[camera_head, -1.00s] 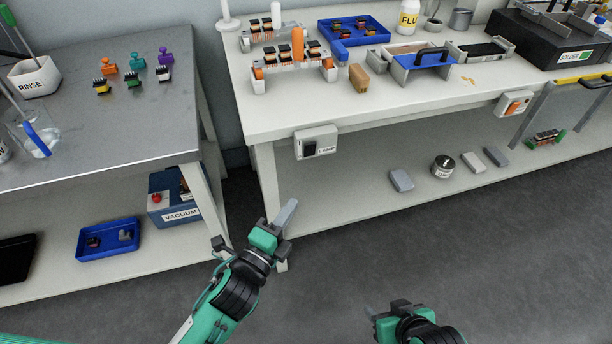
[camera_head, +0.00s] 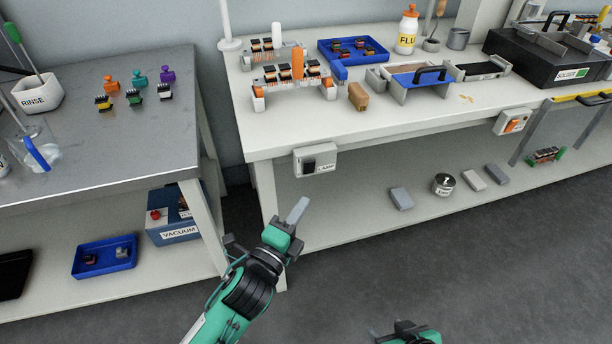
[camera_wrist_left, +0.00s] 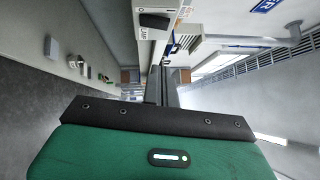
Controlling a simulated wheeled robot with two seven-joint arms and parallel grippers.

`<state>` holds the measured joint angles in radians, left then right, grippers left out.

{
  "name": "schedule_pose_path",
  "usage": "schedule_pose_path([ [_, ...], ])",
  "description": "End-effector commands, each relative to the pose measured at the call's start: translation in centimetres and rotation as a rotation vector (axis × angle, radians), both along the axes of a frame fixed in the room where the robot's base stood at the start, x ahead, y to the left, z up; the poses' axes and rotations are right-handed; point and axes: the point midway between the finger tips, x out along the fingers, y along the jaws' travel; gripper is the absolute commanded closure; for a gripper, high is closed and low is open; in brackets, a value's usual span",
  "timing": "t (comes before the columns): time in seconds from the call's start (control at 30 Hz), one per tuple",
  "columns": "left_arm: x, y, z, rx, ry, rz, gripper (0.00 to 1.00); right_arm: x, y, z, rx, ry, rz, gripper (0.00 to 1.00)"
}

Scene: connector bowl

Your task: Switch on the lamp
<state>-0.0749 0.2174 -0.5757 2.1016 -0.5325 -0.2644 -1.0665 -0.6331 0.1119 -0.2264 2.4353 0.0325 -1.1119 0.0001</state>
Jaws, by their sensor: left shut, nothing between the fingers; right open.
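The lamp switch box (camera_head: 315,160) is a small white box with a black rocker and a "LAMP" label, fixed to the front edge of the right bench. It also shows at the top of the left wrist view (camera_wrist_left: 155,20), seen sideways. My left gripper (camera_head: 297,212) is shut and empty, its fingers pointing up a little below and in front of the box, apart from it. Its fingers also show in the left wrist view (camera_wrist_left: 162,88). My right gripper (camera_head: 385,332) is only partly in view at the bottom edge, open, far from the box. The rocker's position is unclear.
A second box with an orange switch (camera_head: 513,121) is on the bench edge further right. The right bench (camera_head: 400,125) carries a blue tray (camera_head: 325,52), a flux bottle (camera_head: 407,30) and connector racks. The left bench (camera_head: 60,130) stands beside a narrow gap. Open floor lies in front.

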Motion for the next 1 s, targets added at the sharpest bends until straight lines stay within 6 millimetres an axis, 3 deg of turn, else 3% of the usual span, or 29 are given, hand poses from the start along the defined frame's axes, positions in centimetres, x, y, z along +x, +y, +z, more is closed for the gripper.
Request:
schedule_pose_path([
  [0.3,4.9,-2.4,0.8,-0.001,-0.002,0.0,1.0,0.4,0.5,-0.1,0.017,-0.031,0.004,0.5],
  [0.5,7.2,-1.5,1.2,0.001,0.0,0.0,1.0,0.3,1.0,-0.4,0.026,-0.038,0.011,0.5],
  [1.0,8.1,-1.1,1.4,-0.001,0.0,0.0,1.0,0.3,0.9,-0.3,0.024,-0.043,0.013,0.5],
])
